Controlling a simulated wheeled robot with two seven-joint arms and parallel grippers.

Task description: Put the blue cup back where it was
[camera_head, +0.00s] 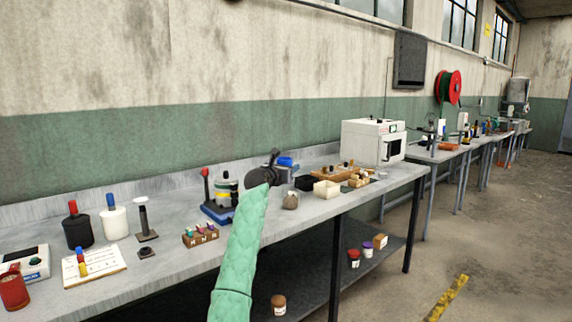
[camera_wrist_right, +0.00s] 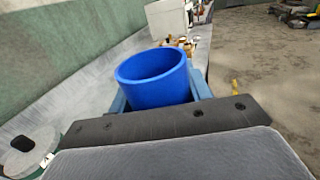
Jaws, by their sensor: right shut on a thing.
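The blue cup (camera_wrist_right: 152,80) is large in the right wrist view, with its round rim and hollow inside showing. My right gripper (camera_head: 276,168) is shut on it, one finger on each side of its wall. In the head view a bit of the blue cup (camera_head: 287,161) shows beyond the dark gripper, above the back part of the grey workbench (camera_head: 170,263). I cannot tell whether its base touches anything. My left gripper is not in view.
A machine with a blue base (camera_head: 218,214) stands left of my right gripper. A white oven (camera_head: 372,143) is at the bench's far end.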

